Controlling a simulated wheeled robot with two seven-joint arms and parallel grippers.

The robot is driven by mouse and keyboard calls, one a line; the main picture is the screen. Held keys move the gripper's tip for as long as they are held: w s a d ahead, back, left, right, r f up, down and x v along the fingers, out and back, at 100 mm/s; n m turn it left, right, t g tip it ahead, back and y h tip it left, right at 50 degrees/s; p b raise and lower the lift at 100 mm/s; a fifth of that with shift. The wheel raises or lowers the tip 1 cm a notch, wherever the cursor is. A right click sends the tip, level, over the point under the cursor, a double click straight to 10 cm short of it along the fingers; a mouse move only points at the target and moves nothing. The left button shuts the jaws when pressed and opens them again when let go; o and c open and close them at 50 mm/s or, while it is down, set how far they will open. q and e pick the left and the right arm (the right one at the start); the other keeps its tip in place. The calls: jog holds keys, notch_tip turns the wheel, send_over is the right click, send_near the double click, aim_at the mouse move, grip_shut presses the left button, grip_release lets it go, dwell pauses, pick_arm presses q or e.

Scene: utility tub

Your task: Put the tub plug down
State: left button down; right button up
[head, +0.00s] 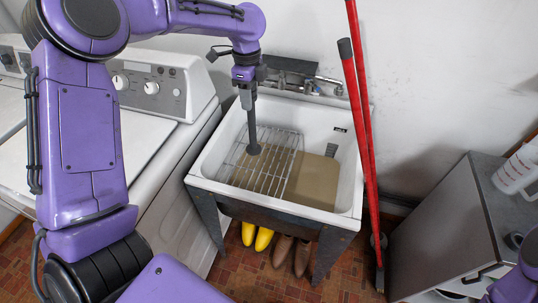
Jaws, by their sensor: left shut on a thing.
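My left gripper (247,98) is above the back left part of the white utility tub (207,163). It is shut on the upper end of a long dark grey tube-shaped piece, which looks like the tub plug (252,128). The plug hangs nearly upright, its lower end over the wire rack in the tub. I cannot tell whether that end touches the rack or the water. Murky brown water (318,180) covers the tub's floor. The drain is not visible. My right gripper is not in view; only part of the right arm shows at the lower right.
The wire rack (283,173) covers the tub's left part. Faucet (310,86) stands behind. A red-handled broom (361,110) leans at the right rim. A washer (160,88) is left, a grey cabinet (440,215) with a measuring jug (517,170) right. Yellow boots (263,238) stand below.

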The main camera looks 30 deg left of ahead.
aim_at(252, 129)
pick_arm(q)
jog(key=shift+w+f+b, duration=0.2)
jog(key=shift+f+b, duration=0.2)
jog(key=shift+f, duration=0.6)
notch_tip(252, 129, down, 11)
jog(key=shift+r+p, duration=0.1)
jog(key=shift+p, duration=0.2)
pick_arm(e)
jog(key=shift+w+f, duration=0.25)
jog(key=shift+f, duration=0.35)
pick_arm(q)
jog(key=c, duration=0.7)
grip_release()
